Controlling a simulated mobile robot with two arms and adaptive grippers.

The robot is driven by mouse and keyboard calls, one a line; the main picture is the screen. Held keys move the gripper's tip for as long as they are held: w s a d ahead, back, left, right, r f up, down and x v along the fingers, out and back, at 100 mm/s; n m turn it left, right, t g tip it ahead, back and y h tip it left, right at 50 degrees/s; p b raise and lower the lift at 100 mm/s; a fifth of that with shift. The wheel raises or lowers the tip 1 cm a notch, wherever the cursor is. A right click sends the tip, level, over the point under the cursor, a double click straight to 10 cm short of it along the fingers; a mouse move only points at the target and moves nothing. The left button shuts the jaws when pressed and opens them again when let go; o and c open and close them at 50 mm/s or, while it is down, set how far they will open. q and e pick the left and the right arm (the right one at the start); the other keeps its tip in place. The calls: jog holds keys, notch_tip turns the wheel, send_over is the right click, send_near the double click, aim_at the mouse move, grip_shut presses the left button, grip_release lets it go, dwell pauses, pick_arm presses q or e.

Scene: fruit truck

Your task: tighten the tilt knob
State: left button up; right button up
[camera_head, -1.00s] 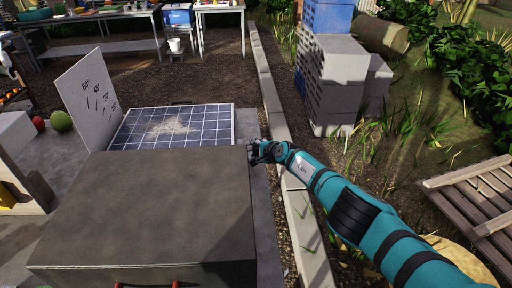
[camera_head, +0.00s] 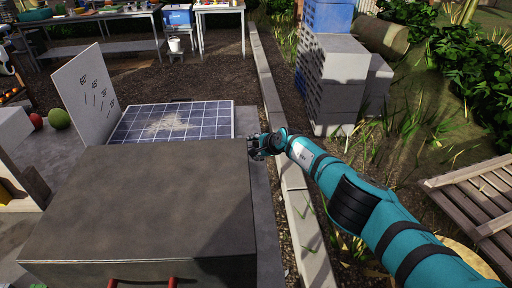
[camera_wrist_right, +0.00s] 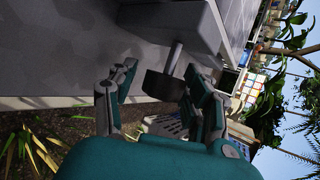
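In the right wrist view, a dark block-shaped knob (camera_wrist_right: 163,86) sits on a pale metal shaft (camera_wrist_right: 174,56) that comes out of a grey housing. My right gripper (camera_wrist_right: 158,102) is open, with one finger on each side of the knob. A gap shows between the knob and the left finger; whether the right finger touches it I cannot tell. In the head view my right gripper (camera_head: 260,147) is at the right edge of the grey box, and the knob is hidden there. The blue solar panel (camera_head: 200,119) lies behind the box, beside a white angle board (camera_head: 88,95). My left gripper is not in view.
The large grey box (camera_head: 150,200) fills the front, with red handles below. A stone kerb (camera_head: 275,110) runs along its right. Grey stacked crates (camera_head: 335,75) and a wooden pallet (camera_head: 475,200) stand further right. Fruit (camera_head: 58,119) lies at left.

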jog(key=shift+o, duration=0.3)
jog(key=shift+w+d+r, duration=0.1)
jog(key=shift+d+r, duration=0.05)
jog(key=shift+r, duration=0.05)
jog(key=shift+r, duration=0.15)
jog(key=shift+s+d+r, duration=0.15)
jog(key=shift+s+d, duration=0.25)
jog(key=shift+s, duration=0.3)
jog(key=s+d, duration=0.5)
jog(key=s, duration=0.5)
jog(key=shift+d, duration=0.15)
